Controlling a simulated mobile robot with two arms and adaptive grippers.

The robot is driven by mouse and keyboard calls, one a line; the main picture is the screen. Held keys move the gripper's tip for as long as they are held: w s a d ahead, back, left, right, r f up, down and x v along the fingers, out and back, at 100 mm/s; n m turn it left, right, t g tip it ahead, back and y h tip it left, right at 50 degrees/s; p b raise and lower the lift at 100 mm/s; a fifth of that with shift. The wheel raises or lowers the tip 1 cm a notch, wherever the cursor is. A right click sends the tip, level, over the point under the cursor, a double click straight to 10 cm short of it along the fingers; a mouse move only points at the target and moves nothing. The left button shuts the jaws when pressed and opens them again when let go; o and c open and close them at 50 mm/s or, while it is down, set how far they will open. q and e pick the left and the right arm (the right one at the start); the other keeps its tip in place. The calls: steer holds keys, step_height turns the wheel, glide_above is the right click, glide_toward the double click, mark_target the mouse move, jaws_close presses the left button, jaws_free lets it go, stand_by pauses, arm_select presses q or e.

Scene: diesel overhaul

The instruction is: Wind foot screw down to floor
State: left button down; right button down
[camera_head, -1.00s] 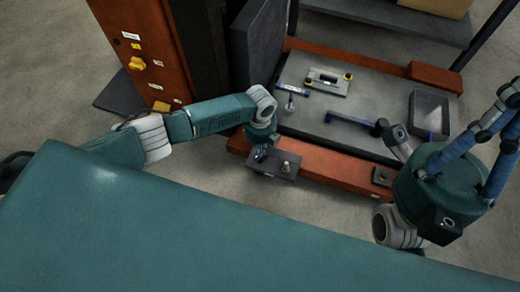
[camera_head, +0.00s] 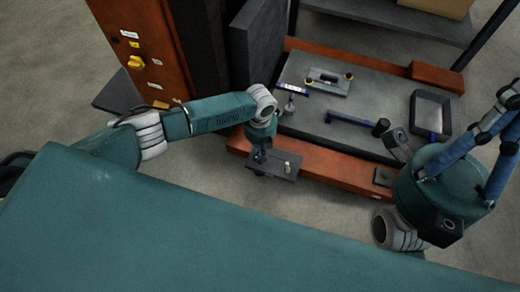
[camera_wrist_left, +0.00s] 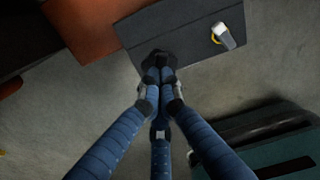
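A dark plate (camera_head: 272,172) sticks out in front of the red frame, with a small light knob (camera_head: 287,168) on its right part. In the left wrist view the plate (camera_wrist_left: 185,30) lies beyond the fingers, and the knob (camera_wrist_left: 225,37) shows a yellow ring. My left gripper (camera_head: 260,154) is at the plate's left part. Its blue fingers (camera_wrist_left: 158,66) converge there at a dark shape; whether they clasp a screw head is unclear. The screw's lower end and its gap to the floor are hidden. My right gripper's blue fingers (camera_head: 497,140) point up at the right edge.
The red frame (camera_head: 325,165) carries a grey deck (camera_head: 345,105) with a handled plate (camera_head: 328,82), a blue-ended bar (camera_head: 350,119) and an open tray (camera_head: 430,112). An orange cabinet (camera_head: 150,40) stands at upper left. Bare floor lies in front of the frame.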

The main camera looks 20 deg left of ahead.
arm_select(q)
steer(key=m, duration=0.2)
steer(key=shift+f+m+b, duration=0.2)
steer(key=shift+m+b, duration=0.15)
steer(key=shift+m, duration=0.05)
steer(key=shift+r+m, duration=0.1)
steer(key=shift+m, duration=0.5)
steer(key=c, duration=1.6)
jaws_free()
